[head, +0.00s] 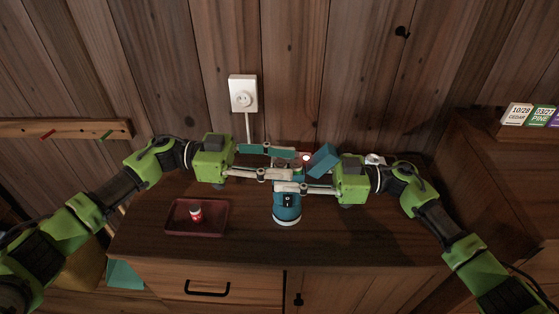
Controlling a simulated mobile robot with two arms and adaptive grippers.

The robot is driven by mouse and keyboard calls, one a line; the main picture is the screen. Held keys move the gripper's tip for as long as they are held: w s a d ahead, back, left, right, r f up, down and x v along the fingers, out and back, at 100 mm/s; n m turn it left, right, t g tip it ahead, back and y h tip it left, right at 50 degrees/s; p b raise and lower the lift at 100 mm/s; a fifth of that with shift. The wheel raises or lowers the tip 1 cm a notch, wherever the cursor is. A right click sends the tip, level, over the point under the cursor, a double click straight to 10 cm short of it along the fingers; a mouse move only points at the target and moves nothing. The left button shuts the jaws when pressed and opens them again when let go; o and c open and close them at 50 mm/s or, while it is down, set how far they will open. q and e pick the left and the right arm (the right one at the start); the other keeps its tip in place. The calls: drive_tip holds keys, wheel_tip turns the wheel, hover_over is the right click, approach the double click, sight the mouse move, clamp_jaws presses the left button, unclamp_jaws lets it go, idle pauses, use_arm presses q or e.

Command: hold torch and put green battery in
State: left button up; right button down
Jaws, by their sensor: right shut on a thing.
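The torch (287,208) is a blue cylinder with a black switch, upright over the cabinet top. My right gripper (304,178) is shut on it from the right, at its upper part. My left gripper (287,164) reaches in from the left, just above the torch's upper end. Its fingers overlap the torch's top in the picture, and whether they are open or shut is unclear. I cannot make out a green battery; the space between the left fingertips is too small and covered to read.
A dark red tray (216,229) at the left of the cabinet top (350,240) holds a small red-and-white cylinder (196,214). A wall socket (243,94) with a cable is behind. Label cards (518,113) stand at the right. The cabinet top's front right is clear.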

use_arm(q)
drive_tip(key=shift+a, duration=0.1)
drive_tip(key=a, duration=1.2)
drive_tip(key=shift+w, duration=0.45)
drive_tip(key=shift+d, duration=0.1)
use_arm(e)
drive_tip(key=c, duration=1.6)
unclamp_jaws()
drive_tip(key=shift+d, duration=0.1)
